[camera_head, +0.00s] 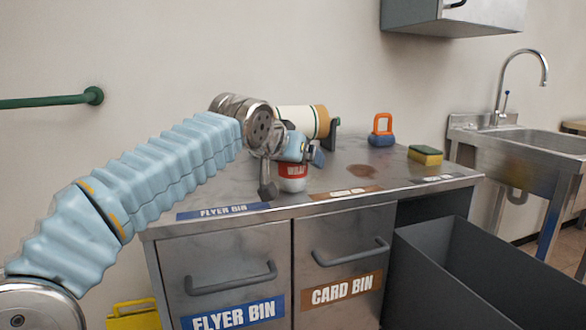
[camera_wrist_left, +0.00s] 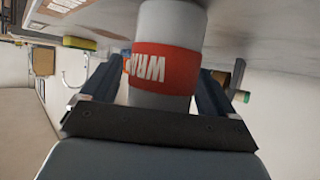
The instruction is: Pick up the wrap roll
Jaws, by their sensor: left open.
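The wrap roll (camera_head: 292,182) is an upright white cylinder with a red band lettered in white, on the metal counter near its front edge. In the left wrist view the wrap roll (camera_wrist_left: 165,72) fills the middle, with one dark finger on each side. My left gripper (camera_head: 292,172) reaches over the counter from the left and is open around the roll. In the wrist view the left gripper (camera_wrist_left: 160,85) has not closed on it. The arm and gripper hide the roll's upper part in the head view. My right gripper is out of view.
A large cream roll with tan end (camera_head: 298,121) lies behind the gripper. A blue-and-orange kettlebell-like object (camera_head: 381,131) and a yellow-green sponge (camera_head: 425,155) stand right. Below are the flyer bin drawer (camera_head: 222,270), card bin drawer (camera_head: 345,255) and an open grey bin (camera_head: 480,275).

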